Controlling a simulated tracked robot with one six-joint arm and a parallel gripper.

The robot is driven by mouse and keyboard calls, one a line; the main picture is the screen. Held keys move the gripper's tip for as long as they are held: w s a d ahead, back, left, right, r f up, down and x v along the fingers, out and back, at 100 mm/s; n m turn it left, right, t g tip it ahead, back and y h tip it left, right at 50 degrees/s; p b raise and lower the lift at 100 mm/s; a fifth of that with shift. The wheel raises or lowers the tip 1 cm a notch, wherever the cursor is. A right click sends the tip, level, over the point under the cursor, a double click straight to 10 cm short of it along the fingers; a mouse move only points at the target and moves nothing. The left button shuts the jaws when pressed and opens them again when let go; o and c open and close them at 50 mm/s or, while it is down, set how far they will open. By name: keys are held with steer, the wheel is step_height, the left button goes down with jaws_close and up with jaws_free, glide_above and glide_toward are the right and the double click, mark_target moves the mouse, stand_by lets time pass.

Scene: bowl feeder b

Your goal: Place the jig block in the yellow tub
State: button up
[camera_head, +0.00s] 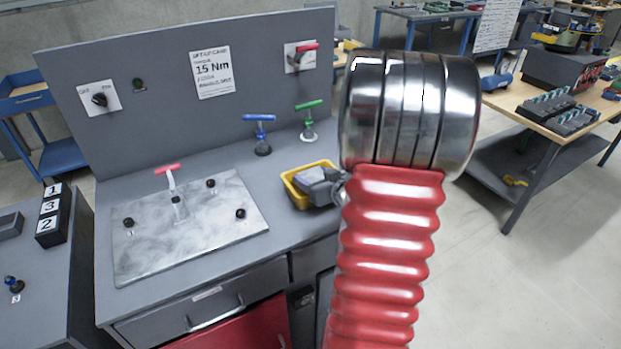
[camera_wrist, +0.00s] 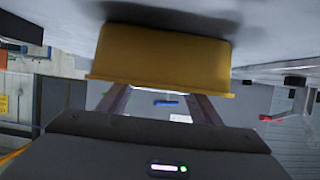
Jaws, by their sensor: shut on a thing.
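The yellow tub (camera_head: 294,196) stands on the grey workbench, at its right end, partly hidden by my arm. My grey gripper (camera_head: 306,176) is over and partly inside the tub's opening. In the wrist view the outer wall of the tub (camera_wrist: 160,52) fills the upper middle. My gripper's two fingers (camera_wrist: 160,98) stand apart and pass behind its rim, so their tips are hidden. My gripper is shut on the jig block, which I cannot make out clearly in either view.
A blue-handled clamp (camera_head: 261,133) and a green-handled clamp (camera_head: 308,121) stand behind the tub. A metal plate (camera_head: 190,228) with a red-handled clamp (camera_head: 172,185) lies to the left. An upright panel (camera_head: 165,80) closes the bench's back.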

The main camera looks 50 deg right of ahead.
steer(key=shift+f, duration=0.5)
steer(key=o, duration=1.3)
steer(key=shift+f, duration=0.1)
steer(key=shift+o, duration=0.2)
steer(key=shift+r, duration=0.55)
steer(key=shift+s+r, duration=0.2)
steer(key=v, duration=1.1)
steer(key=shift+s, duration=0.3)
steer(key=shift+r, duration=0.15)
steer(key=shift+a, duration=0.1)
